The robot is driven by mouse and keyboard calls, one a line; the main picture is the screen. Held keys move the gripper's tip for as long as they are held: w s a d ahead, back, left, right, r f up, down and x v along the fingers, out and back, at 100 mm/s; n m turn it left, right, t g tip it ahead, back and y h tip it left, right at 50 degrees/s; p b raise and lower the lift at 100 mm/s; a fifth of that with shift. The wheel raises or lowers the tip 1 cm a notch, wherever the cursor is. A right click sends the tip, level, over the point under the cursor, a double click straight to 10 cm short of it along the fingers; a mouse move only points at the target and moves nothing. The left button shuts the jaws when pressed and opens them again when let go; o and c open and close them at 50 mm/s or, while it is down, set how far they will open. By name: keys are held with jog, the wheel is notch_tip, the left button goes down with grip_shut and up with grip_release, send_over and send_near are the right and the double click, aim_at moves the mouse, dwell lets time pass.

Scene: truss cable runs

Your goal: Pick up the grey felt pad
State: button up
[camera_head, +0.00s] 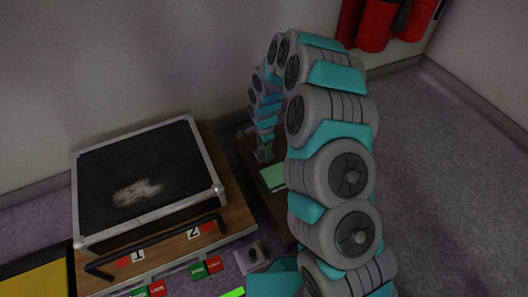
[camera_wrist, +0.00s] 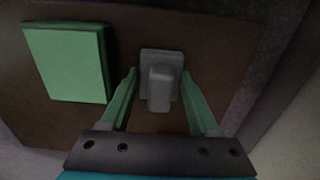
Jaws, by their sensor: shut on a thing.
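The grey felt pad (camera_wrist: 146,60), a small square with a raised grey block on it, is in the middle of the wrist view, over a brown surface (camera_wrist: 205,35). My gripper (camera_wrist: 160,74) has its two green fingers on either side of the pad, shut on it at the fingertips. I cannot tell whether the pad is lifted off the surface. In the head view my gripper (camera_head: 264,155) is small and far off at the end of the arm, and the pad cannot be made out there.
A green block (camera_wrist: 70,62) lies left of the pad; it also shows in the head view (camera_head: 272,177). A black-topped case (camera_head: 145,165) with a pale smudge sits on a wooden board. A black bar handle (camera_head: 160,243) is in front. Red cylinders (camera_head: 376,25) hang at upper right.

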aim_at(263, 148)
jog(key=shift+r, duration=0.55)
jog(key=shift+s+a+r, duration=0.15)
jog(key=shift+s+r, duration=0.05)
jog(key=shift+r, duration=0.85)
jog(key=s+a+r+p, duration=0.1)
jog(key=s+a, duration=0.6)
jog(key=s, duration=0.6)
jog(key=shift+s+a, duration=0.2)
jog(key=shift+s, duration=0.1)
jog(key=shift+r, duration=0.1)
